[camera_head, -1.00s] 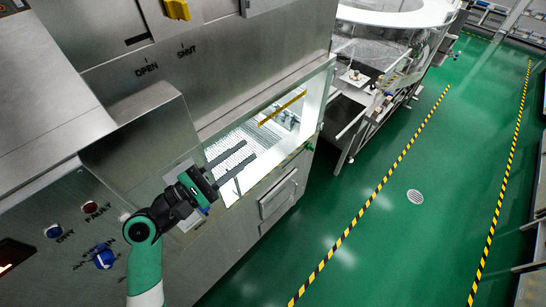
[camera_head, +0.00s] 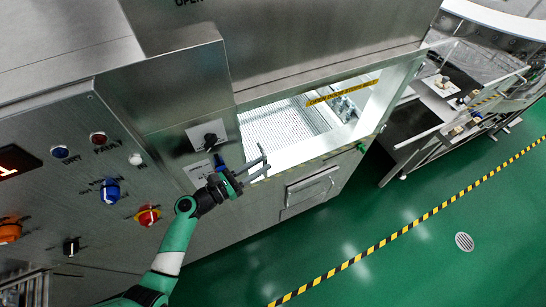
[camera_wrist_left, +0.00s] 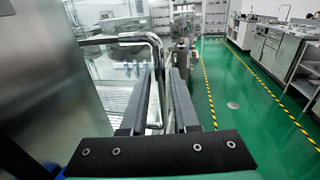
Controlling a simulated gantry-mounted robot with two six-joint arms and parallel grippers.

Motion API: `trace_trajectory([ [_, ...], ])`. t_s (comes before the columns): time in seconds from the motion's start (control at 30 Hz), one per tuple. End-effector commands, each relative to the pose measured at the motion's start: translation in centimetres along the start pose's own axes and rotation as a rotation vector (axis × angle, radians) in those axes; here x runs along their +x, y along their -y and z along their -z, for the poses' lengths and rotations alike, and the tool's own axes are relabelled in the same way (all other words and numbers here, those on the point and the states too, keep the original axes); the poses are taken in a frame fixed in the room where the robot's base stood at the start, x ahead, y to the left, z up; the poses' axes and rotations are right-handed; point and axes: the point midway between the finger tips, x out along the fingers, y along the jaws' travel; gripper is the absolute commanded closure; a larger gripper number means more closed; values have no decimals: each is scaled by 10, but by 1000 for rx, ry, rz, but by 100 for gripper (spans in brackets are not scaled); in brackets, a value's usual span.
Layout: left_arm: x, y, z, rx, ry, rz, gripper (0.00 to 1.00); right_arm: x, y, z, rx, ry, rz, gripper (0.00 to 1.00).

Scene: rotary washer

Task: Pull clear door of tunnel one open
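The tunnel's clear door covers a bright window in the steel front and carries a yellow label strip (camera_head: 343,92). It also shows in the left wrist view as a see-through panel (camera_wrist_left: 118,68). My left gripper (camera_head: 264,164) is at the window's lower left edge, its two fingers apart. In the left wrist view, a bent metal bar handle (camera_wrist_left: 128,39) runs across and turns down between the fingers of my left gripper (camera_wrist_left: 163,75). I cannot tell whether a finger touches it. My right gripper is not in view.
A control panel with a blue knob (camera_head: 110,190), a red-yellow button (camera_head: 147,215) and a black rotary switch (camera_head: 211,140) is left of the window. A steel conveyor table (camera_head: 445,100) stands at right. The green floor (camera_head: 380,270) is clear.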

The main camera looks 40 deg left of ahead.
Motion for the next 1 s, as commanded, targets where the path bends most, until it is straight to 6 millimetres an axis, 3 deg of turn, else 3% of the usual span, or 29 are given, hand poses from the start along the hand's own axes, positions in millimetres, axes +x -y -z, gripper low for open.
trace_trajectory([
  [0.1, 26, 1, 0, 1, 1, 4, 71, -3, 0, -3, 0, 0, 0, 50],
  [0.3, 48, 0, 0, 1, 0, 1, 71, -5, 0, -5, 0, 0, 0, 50],
  [0.57, 51, 0, 0, 1, 0, 0, 71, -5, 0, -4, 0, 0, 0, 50],
  [0.73, 51, 0, 0, 1, 0, 0, 98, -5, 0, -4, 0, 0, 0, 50],
  [1.0, 50, 0, 0, 1, 0, 0, 100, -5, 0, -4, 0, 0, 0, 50],
])
